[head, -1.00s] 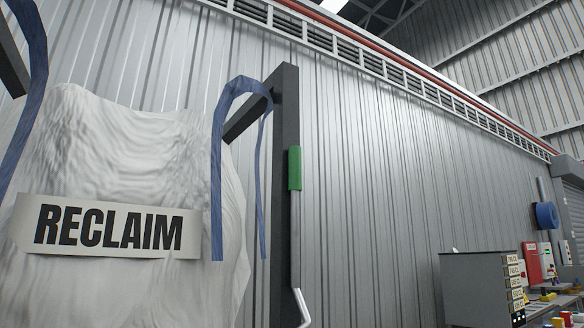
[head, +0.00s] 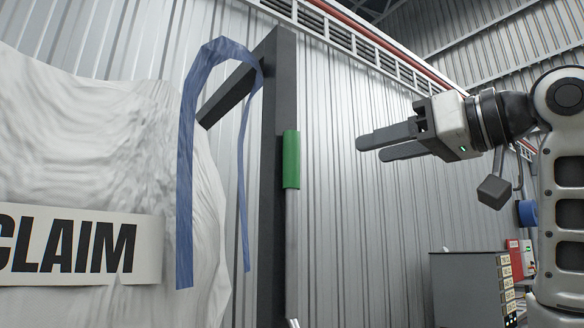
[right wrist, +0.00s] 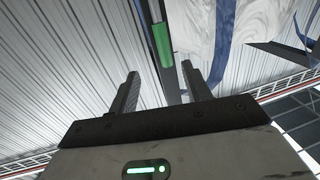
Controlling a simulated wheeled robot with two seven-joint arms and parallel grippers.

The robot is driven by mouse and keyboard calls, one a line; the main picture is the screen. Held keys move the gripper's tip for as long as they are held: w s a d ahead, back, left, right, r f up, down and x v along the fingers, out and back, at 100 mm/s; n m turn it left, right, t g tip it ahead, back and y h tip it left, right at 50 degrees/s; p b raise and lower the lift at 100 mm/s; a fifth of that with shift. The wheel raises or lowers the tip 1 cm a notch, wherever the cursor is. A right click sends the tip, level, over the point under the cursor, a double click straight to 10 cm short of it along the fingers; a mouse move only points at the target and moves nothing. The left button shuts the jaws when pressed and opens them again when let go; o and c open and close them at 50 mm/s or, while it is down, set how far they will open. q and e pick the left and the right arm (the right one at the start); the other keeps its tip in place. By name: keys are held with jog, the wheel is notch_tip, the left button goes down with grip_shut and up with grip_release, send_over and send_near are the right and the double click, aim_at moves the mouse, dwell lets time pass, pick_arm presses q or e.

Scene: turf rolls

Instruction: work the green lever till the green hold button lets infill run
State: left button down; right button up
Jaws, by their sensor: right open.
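The green lever grip (head: 291,160) is an upright green sleeve on a grey rod beside the dark post, right of the white bag, in the head view. It also shows in the right wrist view (right wrist: 162,46), ahead of and between the fingers. My right gripper (head: 368,148) is open and empty, to the right of the green grip and apart from it, with its fingers pointing left toward it. The right wrist view shows its two fingers (right wrist: 160,82) spread wide. My left gripper is not in view. I cannot make out a green hold button.
A white bulk bag (head: 90,130) with a RECLAIM label (head: 80,245) and blue straps (head: 186,170) hangs at the left from a dark frame post (head: 276,230). A grey cabinet (head: 465,285) stands at the lower right. Open space lies between gripper and grip.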

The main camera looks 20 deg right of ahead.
aim_at(298, 164)
jog(key=p+x, duration=0.1)
jog(key=x, duration=0.4)
jog(key=p+x, duration=0.2)
jog(key=x, duration=0.3)
jog(key=r+p+x, duration=0.1)
jog(key=p+x, duration=0.1)
jog(key=x, duration=0.3)
jog(key=shift+a, duration=0.2)
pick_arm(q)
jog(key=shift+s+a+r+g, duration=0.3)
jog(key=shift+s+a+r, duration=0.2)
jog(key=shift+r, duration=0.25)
pick_arm(e)
jog(key=shift+f, duration=0.1)
